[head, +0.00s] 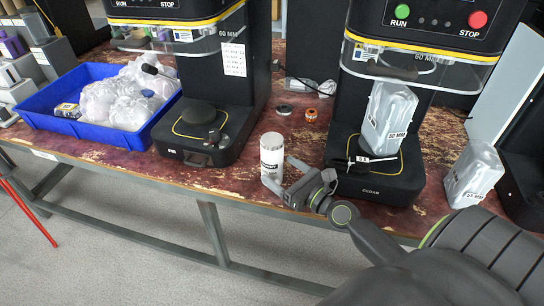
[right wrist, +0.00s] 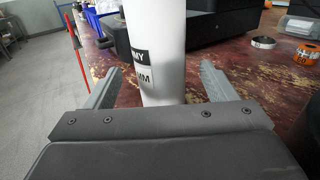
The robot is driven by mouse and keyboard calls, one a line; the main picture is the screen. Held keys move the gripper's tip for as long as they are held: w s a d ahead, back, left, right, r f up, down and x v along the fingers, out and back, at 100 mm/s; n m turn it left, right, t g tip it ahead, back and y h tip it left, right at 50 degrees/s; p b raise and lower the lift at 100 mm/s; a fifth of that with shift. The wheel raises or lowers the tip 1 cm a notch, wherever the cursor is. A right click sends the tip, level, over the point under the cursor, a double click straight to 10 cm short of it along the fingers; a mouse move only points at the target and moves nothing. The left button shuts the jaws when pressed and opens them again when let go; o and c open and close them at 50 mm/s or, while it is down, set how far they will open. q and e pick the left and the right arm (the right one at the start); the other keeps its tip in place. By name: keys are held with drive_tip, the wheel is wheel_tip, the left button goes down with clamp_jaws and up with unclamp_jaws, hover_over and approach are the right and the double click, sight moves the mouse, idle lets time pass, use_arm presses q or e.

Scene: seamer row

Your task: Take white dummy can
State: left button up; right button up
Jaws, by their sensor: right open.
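The white dummy can (head: 271,157) stands upright on the worn reddish bench top, between the two black seaming machines, near the front edge. It also shows in the right wrist view (right wrist: 157,50), with a black-and-white label; its top is cut off there. My right gripper (head: 283,178) is open at the can's near right side. In the right wrist view its two fingers (right wrist: 153,90) stand on either side of the can, with gaps visible between the fingers and the can. My left gripper is not in view.
The left machine (head: 208,150) and the right machine (head: 375,182) flank the can. An orange ring (head: 311,115) and a dark ring (head: 284,110) lie behind. A blue bin (head: 72,127) holds bags.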

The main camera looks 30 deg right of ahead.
sight(267, 161)
drive_tip(key=shift+w+a+f, duration=0.1)
drive_tip(key=shift+w+a, duration=0.1)
drive_tip(key=shift+w, duration=0.8)
drive_tip(key=shift+w+a, duration=0.2)
drive_tip(key=shift+w, duration=0.8)
drive_tip(key=shift+w+a+f, duration=0.1)
drive_tip(key=shift+w+a, duration=0.1)
drive_tip(key=shift+w, duration=0.8)
drive_tip(key=shift+r, duration=0.1)
drive_tip(key=c, duration=1.2)
